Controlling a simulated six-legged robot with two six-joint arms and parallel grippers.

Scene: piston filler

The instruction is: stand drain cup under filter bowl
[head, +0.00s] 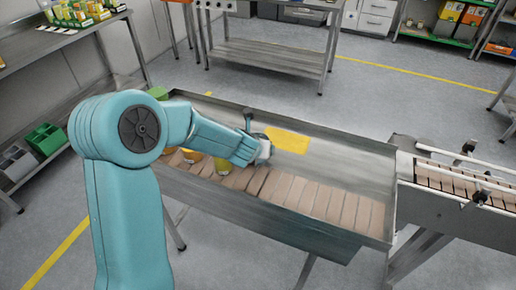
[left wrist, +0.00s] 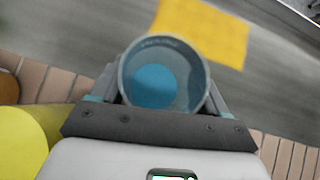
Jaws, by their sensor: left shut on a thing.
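My left gripper (head: 262,150) is over the metal trough, near a yellow patch. In the left wrist view its fingers (left wrist: 162,90) are shut around a clear round cup, which I take as the drain cup (left wrist: 195,92). I look into its open mouth, and a blue disc shows inside. In the head view the cup is mostly hidden by the gripper. I cannot make out the filter bowl for sure; a small dark upright fitting (head: 248,116) stands just behind the gripper. My right gripper is in neither view.
The yellow patch (head: 288,141) lies on the bare metal of the trough (head: 350,160). A row of tan slats (head: 300,198) runs along its front. Yellow round things (head: 223,166) stand on the slats left of the gripper. A conveyor (head: 465,185) adjoins at the right.

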